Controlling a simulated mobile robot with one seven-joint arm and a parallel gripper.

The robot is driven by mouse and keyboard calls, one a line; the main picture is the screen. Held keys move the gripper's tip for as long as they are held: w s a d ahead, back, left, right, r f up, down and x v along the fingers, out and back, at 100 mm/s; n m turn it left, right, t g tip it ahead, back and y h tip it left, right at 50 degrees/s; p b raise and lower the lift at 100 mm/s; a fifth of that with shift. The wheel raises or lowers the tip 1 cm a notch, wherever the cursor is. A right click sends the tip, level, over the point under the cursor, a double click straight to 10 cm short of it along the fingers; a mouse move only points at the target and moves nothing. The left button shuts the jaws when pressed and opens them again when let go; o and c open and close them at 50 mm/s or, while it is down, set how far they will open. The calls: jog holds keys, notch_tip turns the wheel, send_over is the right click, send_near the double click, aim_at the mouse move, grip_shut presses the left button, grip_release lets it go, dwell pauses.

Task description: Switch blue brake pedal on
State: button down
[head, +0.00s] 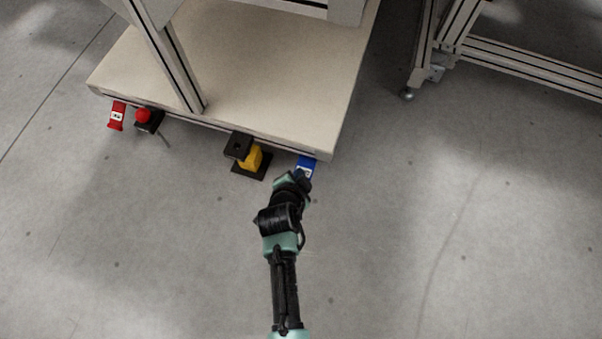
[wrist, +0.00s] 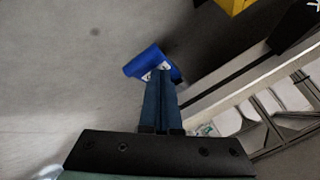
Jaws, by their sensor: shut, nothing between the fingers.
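The blue brake pedal (head: 307,162) sticks out from the front right corner of the low platform, with a white label on it. In the wrist view the blue pedal (wrist: 147,61) lies just beyond my fingertips, and its label is partly hidden by them. My gripper (head: 302,177) is at the pedal in the head view, and my arm hides the pedal's lower part. In the wrist view my gripper (wrist: 160,75) has its fingers pressed together with nothing between them. I cannot tell whether the fingertips touch the pedal.
A black and yellow foot switch (head: 250,157) stands left of the blue pedal. A red pedal (head: 117,116) and a red button on a black box (head: 146,119) are further left along the platform (head: 270,95). The floor in front is clear.

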jog(key=shift+s+f+b, duration=0.1)
jog(key=shift+f+b, duration=0.7)
jog(key=shift+f, duration=0.25)
dwell(0.5)
jog(key=shift+r, duration=0.15)
jog(key=shift+r+p, duration=1.9)
jog(key=shift+r, duration=0.05)
jog(key=r+p, duration=0.4)
jog(key=r, duration=0.1)
jog(key=shift+w, duration=0.25)
